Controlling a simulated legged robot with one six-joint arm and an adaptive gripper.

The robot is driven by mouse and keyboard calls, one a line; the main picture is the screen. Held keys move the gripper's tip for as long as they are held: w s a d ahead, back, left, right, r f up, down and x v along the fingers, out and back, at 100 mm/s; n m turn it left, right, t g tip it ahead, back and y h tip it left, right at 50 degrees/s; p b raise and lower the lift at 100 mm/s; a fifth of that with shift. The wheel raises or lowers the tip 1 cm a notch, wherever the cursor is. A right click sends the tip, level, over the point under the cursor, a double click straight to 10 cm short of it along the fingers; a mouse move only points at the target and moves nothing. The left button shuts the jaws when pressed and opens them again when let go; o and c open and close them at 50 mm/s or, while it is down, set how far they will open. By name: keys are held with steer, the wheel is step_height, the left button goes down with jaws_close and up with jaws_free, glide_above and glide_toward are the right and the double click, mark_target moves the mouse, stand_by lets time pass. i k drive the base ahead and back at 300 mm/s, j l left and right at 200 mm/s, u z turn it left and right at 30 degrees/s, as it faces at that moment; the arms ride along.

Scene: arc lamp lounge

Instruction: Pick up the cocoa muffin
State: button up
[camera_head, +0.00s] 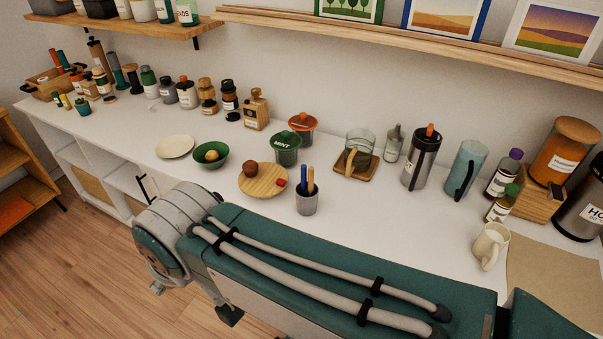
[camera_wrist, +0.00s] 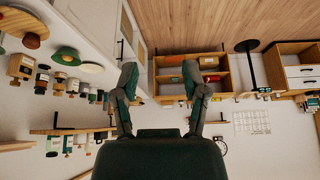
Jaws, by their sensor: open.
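A small dark brown round item that looks like the cocoa muffin (camera_head: 250,169) sits on a round wooden board (camera_head: 263,187) on the white counter. A small red item (camera_head: 281,183) lies at the board's right side. In the wrist view, which is upside down, the brown item (camera_wrist: 32,40) shows at the upper left by the board's edge (camera_wrist: 22,18). My gripper (camera_wrist: 160,80) is open and empty, its fingers spread wide and apart from the board.
A green bowl (camera_head: 211,161) with a tan item and a pale plate (camera_head: 175,146) stand left of the board. A grey cup (camera_head: 307,202) with utensils stands close at its right. Green (camera_head: 286,151) and orange lidded jars stand behind. My arm spans the counter's front.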

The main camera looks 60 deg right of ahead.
mark_target(250, 168)
steer(key=z, duration=1.5)
steer(key=j+z, duration=0.15)
steer(key=j, duration=0.45)
steer(key=k+j+z, duration=0.2)
steer(key=j, duration=0.45)
steer(key=i+j+z, duration=0.15)
steer(key=i+j, duration=0.15)
steer(key=i+j+z, duration=0.15)
steer(key=i+j, duration=0.15)
steer(key=j, duration=0.25)
steer(key=i+z, duration=0.15)
steer(key=i, duration=0.2)
